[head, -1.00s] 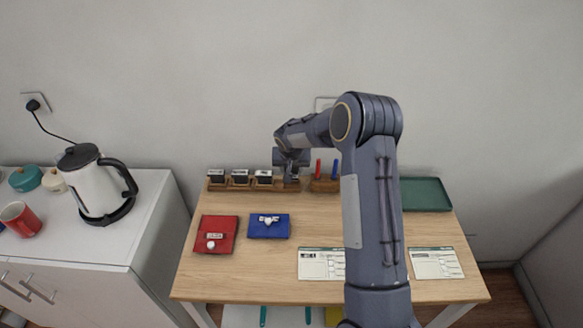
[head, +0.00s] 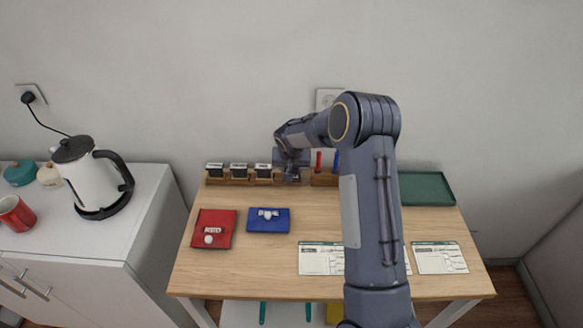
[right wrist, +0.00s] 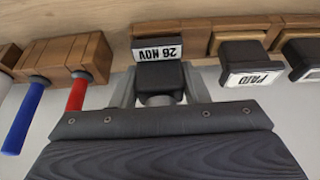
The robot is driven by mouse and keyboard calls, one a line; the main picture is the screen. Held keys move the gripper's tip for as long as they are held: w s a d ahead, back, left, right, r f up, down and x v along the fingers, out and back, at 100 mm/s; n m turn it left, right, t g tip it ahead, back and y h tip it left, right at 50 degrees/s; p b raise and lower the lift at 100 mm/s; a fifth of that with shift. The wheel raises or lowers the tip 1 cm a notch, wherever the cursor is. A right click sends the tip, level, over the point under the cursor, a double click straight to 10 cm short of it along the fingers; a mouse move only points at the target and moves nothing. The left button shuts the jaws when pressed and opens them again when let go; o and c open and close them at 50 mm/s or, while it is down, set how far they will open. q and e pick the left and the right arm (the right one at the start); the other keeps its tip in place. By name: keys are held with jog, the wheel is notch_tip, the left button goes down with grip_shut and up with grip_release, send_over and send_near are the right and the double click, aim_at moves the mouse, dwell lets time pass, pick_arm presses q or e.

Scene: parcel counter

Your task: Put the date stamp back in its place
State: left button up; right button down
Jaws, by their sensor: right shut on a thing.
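The date stamp (right wrist: 160,80) is black with a white label reading "26 NOV" in the right wrist view. My right gripper (right wrist: 159,88) is shut on it, one finger on each side. The stamp is at the wooden stamp rack (right wrist: 183,34), in line with its row. I cannot tell whether it rests in a slot or just clear of it. In the head view my right gripper (head: 291,172) is at the right end of the row of stamps and hides the date stamp. My left gripper is not in view.
Several other stamps (head: 239,171) stand in the rack, one marked "PAID" (right wrist: 250,65). A pen block (right wrist: 65,55) with red and blue pens is beside it. Red (head: 213,228) and blue (head: 268,220) pads, paper forms (head: 321,258) and a green tray (head: 426,188) lie on the table.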

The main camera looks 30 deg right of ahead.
jog(key=shift+f+b, duration=0.4)
jog(key=shift+f, duration=0.1)
jog(key=c, duration=1)
grip_release()
jog(key=shift+p+v, duration=0.75)
jog(key=shift+v, duration=1.9)
jog(key=o, duration=0.5)
jog(key=shift+o, duration=0.2)
